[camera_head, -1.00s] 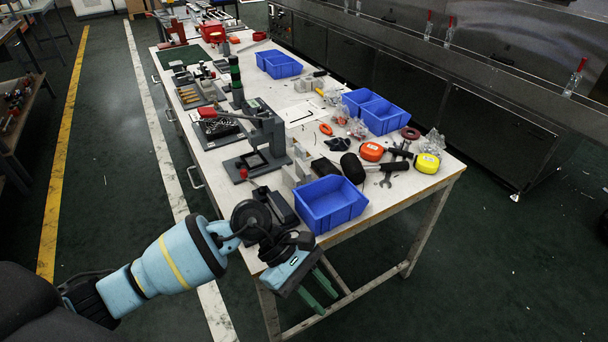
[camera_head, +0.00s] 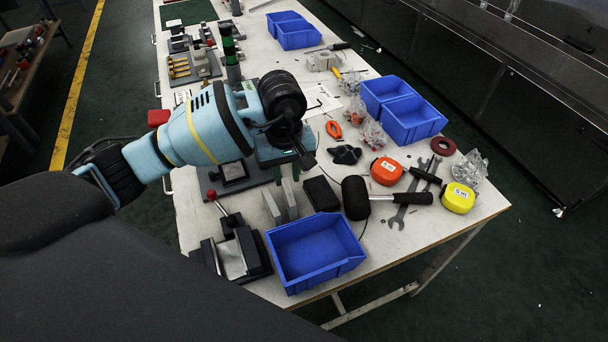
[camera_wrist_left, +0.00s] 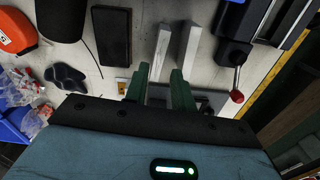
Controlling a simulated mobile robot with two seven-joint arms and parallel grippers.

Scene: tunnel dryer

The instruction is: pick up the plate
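Two narrow light-grey plate-like pieces (camera_head: 280,203) stand side by side on the table between the press and the front blue bin; I cannot tell which is the plate. In the left wrist view the same pieces (camera_wrist_left: 176,51) lie just beyond my left gripper's fingertips. My left gripper (camera_wrist_left: 160,82) has its two green fingers apart with nothing clearly held between them. My right gripper is not in view.
A blue bin (camera_head: 315,250) stands at the front edge. A black block (camera_head: 321,194), a mallet (camera_head: 356,198), wrenches (camera_head: 402,206) and tape measures (camera_head: 386,171) lie to the right. A small red-knobbed fixture (camera_head: 233,250) stands left of the bin.

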